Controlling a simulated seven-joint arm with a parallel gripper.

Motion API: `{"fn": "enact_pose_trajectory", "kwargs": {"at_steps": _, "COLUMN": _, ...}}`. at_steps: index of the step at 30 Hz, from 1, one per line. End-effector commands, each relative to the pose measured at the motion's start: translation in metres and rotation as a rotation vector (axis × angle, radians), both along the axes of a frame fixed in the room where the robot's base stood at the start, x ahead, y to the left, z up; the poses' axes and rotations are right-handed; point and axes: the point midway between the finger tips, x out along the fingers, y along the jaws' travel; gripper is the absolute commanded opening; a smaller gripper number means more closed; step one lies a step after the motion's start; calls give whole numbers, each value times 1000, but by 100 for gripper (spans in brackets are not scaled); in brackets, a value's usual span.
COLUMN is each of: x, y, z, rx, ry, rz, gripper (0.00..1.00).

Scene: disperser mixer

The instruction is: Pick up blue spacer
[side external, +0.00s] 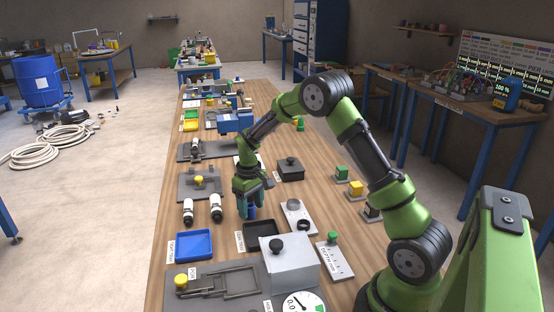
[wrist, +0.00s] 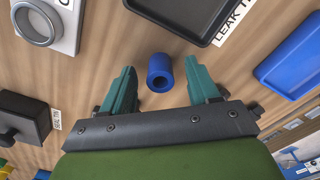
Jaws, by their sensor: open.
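The blue spacer (wrist: 159,73) is a short blue cylinder with a hole through it. In the wrist view it lies between the two teal fingers of my gripper (wrist: 161,86), with a gap on each side. In the side view the spacer (side external: 251,212) shows low at the fingertips of my gripper (side external: 249,206), partly hidden by the fingers. My gripper is open and points down over the wooden table. I cannot tell whether the fingertips reach the table top.
A black tray (side external: 245,237) lies just in front of the spacer, and a blue tray (side external: 179,245) to its left. A white plate with a grey ring (side external: 293,205) is at the right. Two white-and-black cylinders (side external: 216,207) stand at the left. A dark box with a knob (side external: 291,172) is behind.

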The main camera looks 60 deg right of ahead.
Motion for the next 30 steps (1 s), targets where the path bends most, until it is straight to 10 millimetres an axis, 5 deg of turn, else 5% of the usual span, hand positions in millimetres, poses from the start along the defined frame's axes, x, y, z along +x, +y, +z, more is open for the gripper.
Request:
{"fn": "enact_pose_trajectory", "kwargs": {"at_steps": 11, "x": 0, "y": 0, "z": -16, "rx": 1, "ry": -1, "rz": -1, "gripper": 60}}
{"fn": "enact_pose_trajectory", "kwargs": {"at_steps": 23, "x": 1, "y": 0, "z": -15, "rx": 0, "ry": -1, "rz": -1, "gripper": 2}}
{"fn": "enact_pose_trajectory", "kwargs": {"at_steps": 30, "x": 1, "y": 0, "z": -14, "rx": 0, "ry": -2, "rz": 0, "gripper": 1}}
